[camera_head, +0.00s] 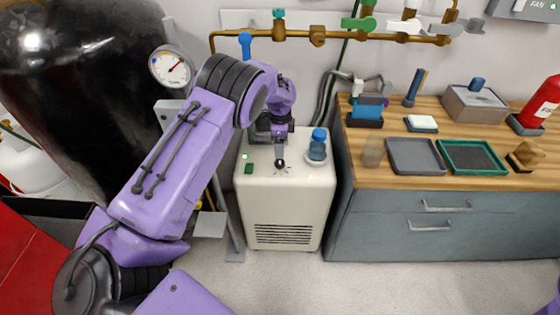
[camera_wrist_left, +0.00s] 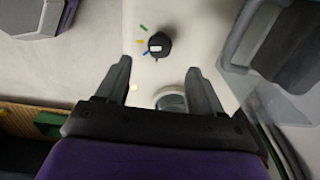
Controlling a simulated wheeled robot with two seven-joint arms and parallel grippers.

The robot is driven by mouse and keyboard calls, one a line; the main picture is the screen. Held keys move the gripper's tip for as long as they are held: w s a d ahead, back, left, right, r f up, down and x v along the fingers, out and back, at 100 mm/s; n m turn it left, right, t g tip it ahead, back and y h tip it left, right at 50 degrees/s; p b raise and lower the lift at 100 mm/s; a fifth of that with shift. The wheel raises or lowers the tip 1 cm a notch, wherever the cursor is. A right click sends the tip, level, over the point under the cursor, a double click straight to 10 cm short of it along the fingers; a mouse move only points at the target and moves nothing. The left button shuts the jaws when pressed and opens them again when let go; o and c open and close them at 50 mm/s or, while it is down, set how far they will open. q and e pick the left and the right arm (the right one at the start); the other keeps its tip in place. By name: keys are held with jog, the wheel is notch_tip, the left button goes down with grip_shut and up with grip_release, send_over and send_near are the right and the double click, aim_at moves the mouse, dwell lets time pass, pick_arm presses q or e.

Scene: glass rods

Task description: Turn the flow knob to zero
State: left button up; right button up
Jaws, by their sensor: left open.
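The flow knob is a small black round knob with a white mark (camera_wrist_left: 159,45), on top of the white cabinet (camera_head: 290,205). In the left wrist view, green, yellow and blue marks lie on its left side, and the white mark shows on the knob's face. In the head view the knob (camera_head: 280,163) is small and dark, just below my left gripper (camera_head: 279,148). My left gripper (camera_wrist_left: 159,66) is open. Its two fingers are apart, with the knob beyond their tips, and nothing is held. My right gripper is out of view.
A blue-capped jar (camera_head: 317,146) stands on the cabinet right of the knob. A wooden bench (camera_head: 395,172) with trays is to the right. A dial gauge (camera_head: 171,68) and a large black tank (camera_head: 85,75) are to the left.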

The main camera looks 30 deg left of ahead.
aim_at(280, 161)
pick_arm(q)
notch_tip(280, 161, down, 8)
jog(key=shift+r, duration=0.25)
jog(key=c, duration=1.1)
jog(key=shift+o, duration=0.2)
